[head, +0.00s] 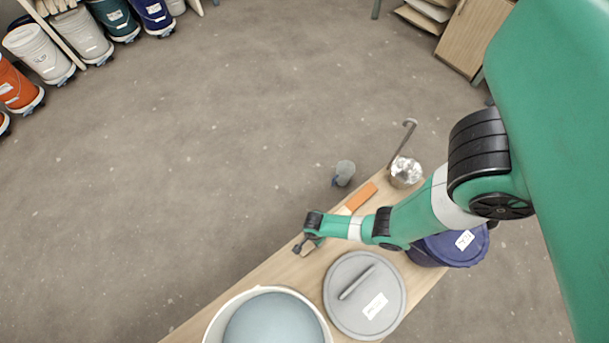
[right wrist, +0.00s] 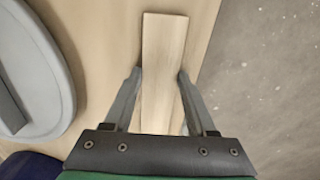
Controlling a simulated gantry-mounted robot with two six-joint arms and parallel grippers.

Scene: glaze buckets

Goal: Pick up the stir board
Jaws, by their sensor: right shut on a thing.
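The stir board (right wrist: 164,55) is a flat, pale wooden strip in the right wrist view. It lies lengthwise between the two fingers of my right gripper (right wrist: 160,74), which press on its long edges. In the head view my right gripper (head: 303,246) is low over the wooden bench, and the board there is mostly hidden by the gripper. I cannot tell whether the board still touches the bench. My left gripper is not in view.
A grey lid with a handle (head: 345,318) and an open bucket of blue-grey glaze (head: 275,322) are close by. Floor lies beyond the bench edge.

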